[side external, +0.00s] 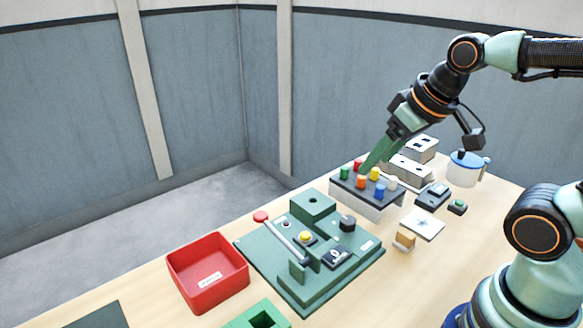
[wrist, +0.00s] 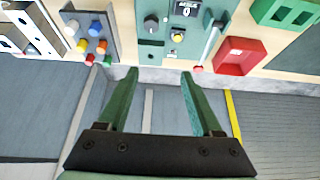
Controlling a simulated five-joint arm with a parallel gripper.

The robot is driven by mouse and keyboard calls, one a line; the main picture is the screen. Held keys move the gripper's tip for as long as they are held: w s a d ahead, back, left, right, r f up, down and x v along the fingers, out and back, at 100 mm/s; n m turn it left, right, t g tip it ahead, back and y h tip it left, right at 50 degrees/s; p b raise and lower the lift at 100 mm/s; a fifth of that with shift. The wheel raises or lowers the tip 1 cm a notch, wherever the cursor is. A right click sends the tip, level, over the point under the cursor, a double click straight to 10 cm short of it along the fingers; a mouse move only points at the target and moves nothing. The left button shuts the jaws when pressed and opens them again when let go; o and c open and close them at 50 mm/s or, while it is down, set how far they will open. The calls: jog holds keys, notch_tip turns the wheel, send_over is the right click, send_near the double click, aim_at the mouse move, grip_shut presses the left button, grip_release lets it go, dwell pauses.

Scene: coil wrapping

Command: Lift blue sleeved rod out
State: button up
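The blue sleeved rod (side external: 380,191) stands upright at the front of a grey rack (side external: 366,209), among several other coloured rods. It also shows in the wrist view (wrist: 96,28), at the upper left. My gripper (side external: 366,170) appears at the rack's back edge in the side view, its fingers slanting down and left. In the wrist view my gripper (wrist: 158,73) has its two green fingers spread wide with nothing between them. The blue rod is outside the fingers, up and left of them. How high the fingertips are above the rack is hard to tell.
A green fixture board (side external: 310,250) with a crank bar, knob and counter lies in front of the rack. A red bin (side external: 207,272) stands at its left. A white jug (side external: 463,170), a dark scale-like device (side external: 432,196) and grey blocks (side external: 408,171) lie behind and right.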

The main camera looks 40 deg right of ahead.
jog(key=m+g, duration=0.6)
jog(key=m, duration=1.2)
send_over(381, 186)
notch_tip(381, 186, down, 7)
notch_tip(381, 186, down, 11)
jog(key=shift+f, duration=0.1)
grip_shut()
